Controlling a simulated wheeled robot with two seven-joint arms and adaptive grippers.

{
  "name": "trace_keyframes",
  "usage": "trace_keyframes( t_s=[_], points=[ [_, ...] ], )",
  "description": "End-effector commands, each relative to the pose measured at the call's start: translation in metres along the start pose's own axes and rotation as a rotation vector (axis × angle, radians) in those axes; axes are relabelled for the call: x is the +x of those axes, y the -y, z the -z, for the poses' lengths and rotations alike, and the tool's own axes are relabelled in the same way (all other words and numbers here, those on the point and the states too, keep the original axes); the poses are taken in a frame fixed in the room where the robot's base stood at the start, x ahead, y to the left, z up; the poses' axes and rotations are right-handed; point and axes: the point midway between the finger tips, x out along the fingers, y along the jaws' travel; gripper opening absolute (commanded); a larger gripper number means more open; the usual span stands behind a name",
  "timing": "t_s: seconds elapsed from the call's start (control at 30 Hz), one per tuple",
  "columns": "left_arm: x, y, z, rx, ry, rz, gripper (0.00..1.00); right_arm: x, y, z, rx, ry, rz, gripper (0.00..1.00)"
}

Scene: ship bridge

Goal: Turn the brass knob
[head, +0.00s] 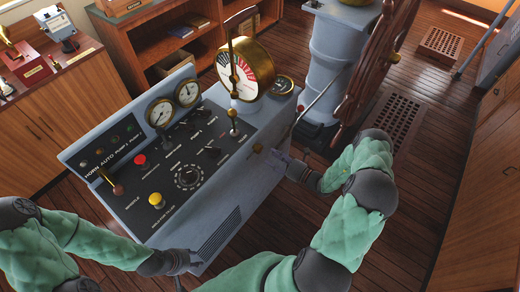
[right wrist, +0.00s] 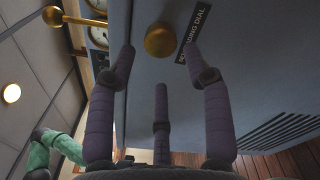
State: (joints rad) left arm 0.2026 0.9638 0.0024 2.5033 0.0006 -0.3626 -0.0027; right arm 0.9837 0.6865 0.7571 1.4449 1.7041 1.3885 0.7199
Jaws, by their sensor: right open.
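The brass knob (right wrist: 160,40) is a round, shiny gold knob on the grey side face of the console, beside a label partly reading "DIAL". No contact with the knob shows. In the head view my right gripper (head: 284,161) is at that side face. My left gripper (head: 186,262) is low at the console's front corner; its fingers are too small to read.
The console (head: 215,172) carries gauges, buttons and a lever. A large brass-rimmed dial (head: 245,72) stands at its back. A pedestal (head: 335,60) with a ship's wheel (head: 372,60) is behind my right arm. Wooden shelves (head: 165,40) line the back. Open deck lies right.

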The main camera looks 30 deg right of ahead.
Motion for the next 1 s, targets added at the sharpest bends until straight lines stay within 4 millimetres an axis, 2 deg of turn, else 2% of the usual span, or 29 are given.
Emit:
trace_keyframes(
  t_s=[0.2, 0.4, 0.6, 0.83, 0.87, 1.0],
  points=[
    [0.003, 0.001, 0.000, 0.000, 0.000, 0.000, 0.40, 0.041, -0.001, 0.001, -0.001, -0.003, -0.004, 0.50],
    [0.004, 0.002, 0.000, 0.000, 0.000, 0.000, 0.40, 0.065, 0.000, 0.002, -0.001, -0.004, -0.001, 0.50],
    [0.005, 0.002, 0.000, 0.000, 0.000, 0.000, 0.40, 0.074, 0.000, 0.001, -0.002, -0.003, 0.000, 0.50],
    [0.005, 0.002, 0.000, 0.000, 0.000, 0.000, 0.40, 0.074, 0.000, 0.001, -0.001, -0.003, 0.000, 0.50],
    [0.005, 0.002, 0.000, 0.000, 0.000, 0.000, 0.40, 0.074, 0.000, 0.001, -0.001, -0.003, 0.000, 0.48],
    [0.005, 0.002, 0.000, 0.000, 0.000, 0.000, 0.40, 0.074, 0.000, 0.001, -0.002, -0.002, 0.000, 0.08]
  ],
)
